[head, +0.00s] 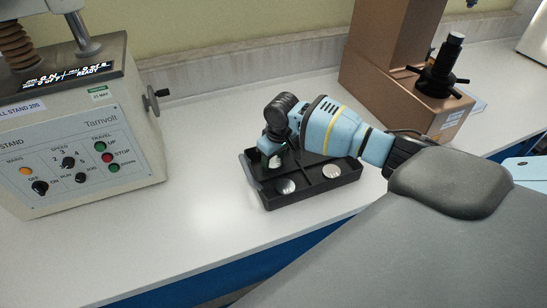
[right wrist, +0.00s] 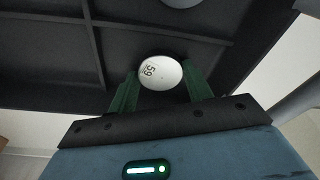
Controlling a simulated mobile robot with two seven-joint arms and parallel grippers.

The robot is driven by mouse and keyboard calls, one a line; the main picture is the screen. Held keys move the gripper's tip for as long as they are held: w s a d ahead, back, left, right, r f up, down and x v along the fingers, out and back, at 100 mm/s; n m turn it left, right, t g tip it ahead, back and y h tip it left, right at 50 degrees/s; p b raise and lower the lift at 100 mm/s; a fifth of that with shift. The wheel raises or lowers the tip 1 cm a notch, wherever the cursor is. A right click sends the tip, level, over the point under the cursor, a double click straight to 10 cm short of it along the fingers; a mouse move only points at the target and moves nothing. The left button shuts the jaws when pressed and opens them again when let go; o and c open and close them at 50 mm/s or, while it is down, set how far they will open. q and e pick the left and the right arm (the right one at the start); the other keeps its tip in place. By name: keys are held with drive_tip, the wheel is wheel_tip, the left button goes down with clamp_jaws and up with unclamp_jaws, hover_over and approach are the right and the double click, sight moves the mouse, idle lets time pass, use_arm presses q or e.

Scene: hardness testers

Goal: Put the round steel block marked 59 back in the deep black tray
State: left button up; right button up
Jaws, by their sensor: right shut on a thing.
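The round steel block marked 59 (right wrist: 160,73) shows in the right wrist view, its number readable, between the green fingers. My right gripper (right wrist: 158,88) is shut on it. In the head view my right gripper (head: 274,158) is over the back left part of the deep black tray (head: 310,197), and the block is mostly hidden there. The tray's dividers and dark floor (right wrist: 50,60) fill much of the right wrist view. I cannot tell whether the block touches the tray floor. My left gripper is not in view.
Two other round steel blocks lie in the tray, one at the front left (head: 286,187) and one at the right (head: 331,171). A test stand (head: 75,130) stands at the left, and a brown tester (head: 400,75) behind right. The bench (head: 200,220) is clear in front.

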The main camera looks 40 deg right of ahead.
sight(278, 165)
drive_tip(key=o, duration=1.3)
drive_tip(key=shift+f, duration=0.1)
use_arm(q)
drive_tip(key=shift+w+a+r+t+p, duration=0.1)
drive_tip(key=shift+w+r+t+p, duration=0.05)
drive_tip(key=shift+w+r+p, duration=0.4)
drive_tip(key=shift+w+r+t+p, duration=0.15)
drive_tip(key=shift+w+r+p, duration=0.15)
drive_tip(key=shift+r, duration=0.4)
use_arm(e)
drive_tip(key=r, duration=0.4)
drive_tip(key=s+r, duration=0.1)
drive_tip(key=r, duration=0.7)
drive_tip(key=shift+s+d+r, duration=0.1)
drive_tip(key=shift+s, duration=0.3)
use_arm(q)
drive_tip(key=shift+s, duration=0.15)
